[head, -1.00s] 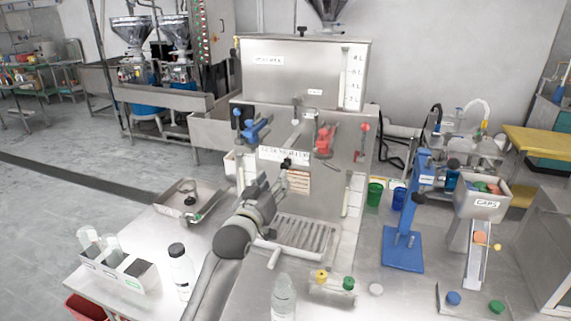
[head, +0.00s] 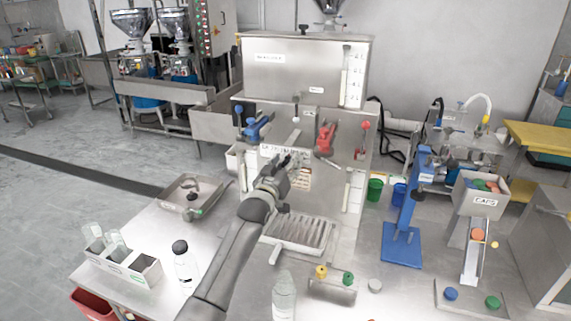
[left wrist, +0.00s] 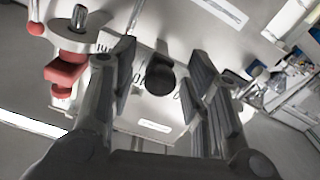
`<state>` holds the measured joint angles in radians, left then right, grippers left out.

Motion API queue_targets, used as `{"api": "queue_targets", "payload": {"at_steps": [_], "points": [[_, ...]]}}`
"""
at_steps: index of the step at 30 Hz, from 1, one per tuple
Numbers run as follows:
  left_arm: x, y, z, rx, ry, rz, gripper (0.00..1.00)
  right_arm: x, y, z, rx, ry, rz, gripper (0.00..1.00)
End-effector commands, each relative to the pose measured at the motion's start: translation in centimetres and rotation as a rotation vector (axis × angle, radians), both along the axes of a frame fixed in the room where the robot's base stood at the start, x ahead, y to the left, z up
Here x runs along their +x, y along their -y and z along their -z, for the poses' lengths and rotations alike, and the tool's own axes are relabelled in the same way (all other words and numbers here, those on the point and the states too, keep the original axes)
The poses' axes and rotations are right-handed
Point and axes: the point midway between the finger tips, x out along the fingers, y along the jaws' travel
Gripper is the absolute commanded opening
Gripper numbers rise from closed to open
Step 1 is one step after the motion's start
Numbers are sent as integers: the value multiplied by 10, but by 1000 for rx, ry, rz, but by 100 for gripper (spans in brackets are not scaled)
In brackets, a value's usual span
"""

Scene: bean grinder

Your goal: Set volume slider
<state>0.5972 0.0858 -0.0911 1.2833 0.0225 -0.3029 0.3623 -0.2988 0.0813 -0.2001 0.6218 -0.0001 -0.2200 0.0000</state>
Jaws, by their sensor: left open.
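The steel machine (head: 272,68) stands in the middle of the head view. A lettered white scale strip (head: 268,151) runs across its front, partly covered by my left gripper (head: 286,161). In the left wrist view a round black knob (left wrist: 160,74), apparently the volume slider's, sits against the marked strip. My left gripper (left wrist: 162,88) is open, with one finger on each side of the knob. Whether either finger touches it cannot be told. My right gripper is not in view.
A red clamp (head: 325,139) and a blue clamp (head: 256,128) sit on the machine front, with thin levers near them. A drip tray (head: 298,247) lies below. A bottle (head: 183,265) stands by my left arm, and a blue press (head: 402,246) at right.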

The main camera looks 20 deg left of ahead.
Motion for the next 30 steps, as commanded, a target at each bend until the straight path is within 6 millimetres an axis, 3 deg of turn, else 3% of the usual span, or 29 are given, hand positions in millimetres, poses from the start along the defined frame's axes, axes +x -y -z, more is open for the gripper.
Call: {"api": "queue_targets", "payload": {"at_steps": [8, 18, 25, 30], "points": [[0, 0, 0, 0, 0, 0, 43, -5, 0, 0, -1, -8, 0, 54], [0, 0, 0, 0, -1, 0, 0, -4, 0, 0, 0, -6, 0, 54], [0, 1, 0, -2, -1, 0, 0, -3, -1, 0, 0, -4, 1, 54], [0, 21, 1, -6, 0, 3, 0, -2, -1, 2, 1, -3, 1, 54]]}}
